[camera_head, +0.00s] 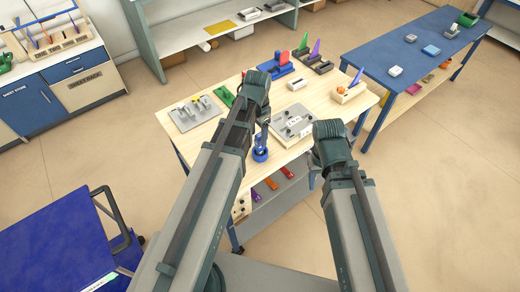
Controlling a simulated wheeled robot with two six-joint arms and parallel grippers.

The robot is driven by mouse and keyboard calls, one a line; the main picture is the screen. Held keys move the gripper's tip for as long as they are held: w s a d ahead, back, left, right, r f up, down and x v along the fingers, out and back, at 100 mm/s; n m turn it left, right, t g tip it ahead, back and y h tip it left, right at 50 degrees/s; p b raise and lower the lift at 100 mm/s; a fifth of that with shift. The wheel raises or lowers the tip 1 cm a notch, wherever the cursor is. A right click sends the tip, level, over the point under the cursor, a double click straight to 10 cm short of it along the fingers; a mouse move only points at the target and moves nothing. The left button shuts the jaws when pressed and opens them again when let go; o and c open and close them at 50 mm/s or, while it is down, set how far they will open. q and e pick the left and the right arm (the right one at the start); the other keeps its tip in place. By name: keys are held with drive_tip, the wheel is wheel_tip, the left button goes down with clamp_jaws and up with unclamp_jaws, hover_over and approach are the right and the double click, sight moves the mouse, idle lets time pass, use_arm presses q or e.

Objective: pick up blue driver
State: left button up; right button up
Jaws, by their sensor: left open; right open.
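A blue upright tool with a round base (260,154) stands at the front edge of the wooden worktable (230,135); I take it for the blue driver, but it is too small to be sure. My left gripper (262,112) is over the table, just above and behind it in the picture; the wrist hides most of its fingers. My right gripper (314,177) is off the table's front right edge, largely hidden by its wrist. Both are open, and I see nothing held.
A grey plate with knobs (293,123) lies right of the blue tool. A grey tray (196,113) is at the left, a wooden box with a blue piece (347,94) at the right. Blue and dark racks (277,66) stand at the back. A blue table (400,52) is beyond.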

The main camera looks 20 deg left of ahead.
use_arm(q)
drive_tip(key=f+b, duration=0.2)
drive_tip(key=w+f+b, duration=0.1)
drive_tip(key=f+b, duration=0.1)
drive_tip(key=shift+d+f, duration=0.2)
drive_tip(key=shift+f+b, duration=0.5)
drive_tip(key=shift+b, duration=0.1)
drive_tip(key=shift+r, duration=0.1)
drive_tip(key=shift+s, duration=0.1)
drive_tip(key=shift+c, duration=0.3)
clamp_jaws()
